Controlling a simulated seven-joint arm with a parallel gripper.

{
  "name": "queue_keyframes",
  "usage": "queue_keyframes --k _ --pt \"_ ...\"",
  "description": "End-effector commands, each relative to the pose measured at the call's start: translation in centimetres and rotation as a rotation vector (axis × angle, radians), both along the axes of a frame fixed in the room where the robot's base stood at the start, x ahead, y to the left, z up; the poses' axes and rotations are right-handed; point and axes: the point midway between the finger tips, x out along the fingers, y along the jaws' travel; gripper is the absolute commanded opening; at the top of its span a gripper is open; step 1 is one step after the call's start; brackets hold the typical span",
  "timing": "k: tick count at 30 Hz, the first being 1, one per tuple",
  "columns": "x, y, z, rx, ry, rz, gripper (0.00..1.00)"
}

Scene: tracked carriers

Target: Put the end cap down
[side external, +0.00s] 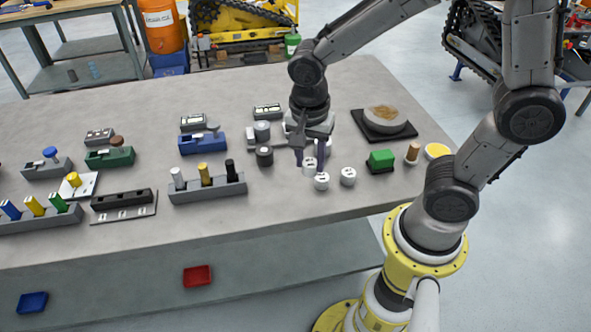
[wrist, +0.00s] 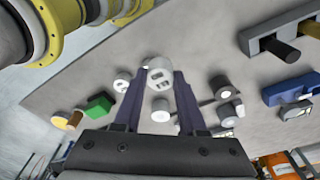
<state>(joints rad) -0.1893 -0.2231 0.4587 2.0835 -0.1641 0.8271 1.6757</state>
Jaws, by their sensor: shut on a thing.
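My gripper (side external: 310,160) is shut on a white round end cap (side external: 309,168) with dark slots in its top. The wrist view also shows this end cap (wrist: 160,72) between the two fingertips (wrist: 161,80). The fingers point down over the grey table; I cannot tell whether the cap touches the table top. Two similar white caps stand loose close by: one just in front (side external: 321,182) and one to the right (side external: 348,176). They also show in the wrist view, one left of the fingers (wrist: 122,82) and one between them (wrist: 160,107).
A green block (side external: 381,158) on a dark base, a brown peg (side external: 412,152) and a yellow disc (side external: 437,151) stand to the right. A dark grey cylinder (side external: 264,156) and a grey rack of pegs (side external: 208,190) stand to the left. The table front below the caps is clear.

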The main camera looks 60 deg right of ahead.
Motion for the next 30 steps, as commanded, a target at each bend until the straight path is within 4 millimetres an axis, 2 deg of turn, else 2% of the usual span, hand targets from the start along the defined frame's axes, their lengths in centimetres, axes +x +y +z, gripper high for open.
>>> queue_keyframes --k 2,9,15,19,23,26,30 --pt "-1.5 -0.1 2.0 0.002 -0.009 0.002 0.0" --pt "-6.7 -0.6 4.0 0.001 -0.004 0.001 0.0" --pt "-9.3 -0.8 5.1 0.0 -0.002 0.002 0.0" --pt "-10.1 -0.9 5.5 0.0 0.0 0.023 0.0" --pt "-8.6 -0.5 7.1 0.0 -0.001 0.1 0.0" --pt "-5.8 -0.5 8.9 0.0 0.0 0.137 0.0" --pt "-0.7 -1.7 11.1 -0.001 0.002 0.147 0.0"
